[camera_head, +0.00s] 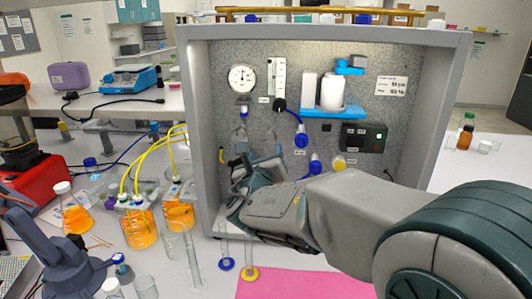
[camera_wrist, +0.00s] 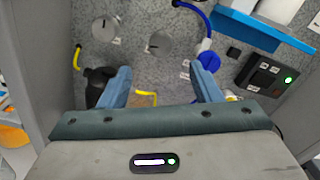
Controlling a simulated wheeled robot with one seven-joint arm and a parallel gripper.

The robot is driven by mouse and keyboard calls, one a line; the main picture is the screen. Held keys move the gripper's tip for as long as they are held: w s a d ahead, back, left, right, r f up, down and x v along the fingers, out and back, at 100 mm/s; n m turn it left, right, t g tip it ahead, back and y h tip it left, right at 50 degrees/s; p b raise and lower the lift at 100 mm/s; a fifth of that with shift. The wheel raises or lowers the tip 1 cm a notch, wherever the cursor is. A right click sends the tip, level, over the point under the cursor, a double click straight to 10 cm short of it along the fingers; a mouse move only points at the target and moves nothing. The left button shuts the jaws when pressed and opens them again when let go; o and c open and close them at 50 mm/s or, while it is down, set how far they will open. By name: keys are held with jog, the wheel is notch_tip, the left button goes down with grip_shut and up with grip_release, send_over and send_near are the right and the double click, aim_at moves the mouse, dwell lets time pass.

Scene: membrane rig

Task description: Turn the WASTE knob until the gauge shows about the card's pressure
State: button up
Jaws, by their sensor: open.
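The round white gauge (camera_head: 242,78) is at the upper left of the speckled panel in the head view; its reading is too small to tell. The white card (camera_head: 392,86) is at the panel's upper right; its print is blurred. In the wrist view two round grey knobs, a left one (camera_wrist: 104,28) and a right one (camera_wrist: 159,44), have small labels below them that I cannot read, so I cannot tell which is WASTE. My gripper (camera_wrist: 162,92) is open and empty, its fingers pointing at the panel below the right knob. My gripper also shows before the lower left panel in the head view (camera_head: 258,160).
A blue fitting with a hose (camera_wrist: 208,60) is close by the right finger. A black fitting (camera_wrist: 98,86) with yellow tubing is beside the left finger. A blue shelf (camera_head: 333,111) with white cylinders and a black switch box (camera_head: 363,137) are farther right. The rig's grey side wall (camera_head: 200,140) bounds the left.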

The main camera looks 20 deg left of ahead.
jog(key=shift+v, duration=1.2)
dwell(2.6)
jog(key=s+d+f+m+g+h, duration=0.1)
jog(key=d+f+m+g+h, duration=0.15)
jog(key=d+m, duration=0.6)
jog(key=s+d+f+m+g+h, duration=0.15)
jog(key=d+m+h, duration=0.35)
jog(key=d, duration=0.7)
jog(key=s+d+f+m+g+h, duration=0.1)
jog(key=d+f+m+g+h, duration=0.15)
jog(key=d+m, duration=0.7)
jog(key=s+d+f+m+g+y, duration=0.1)
jog(key=s+d+f+m+g, duration=0.45)
jog(key=s+d+m, duration=0.45)
jog(key=s+a+f+m+g+y, duration=0.2)
jog(key=s+a+m+y, duration=0.1)
jog(key=s+m, duration=0.6)
jog(key=shift+f+m+y, duration=0.35)
jog(key=shift+m+y, duration=0.15)
jog(key=shift+y, duration=0.3)
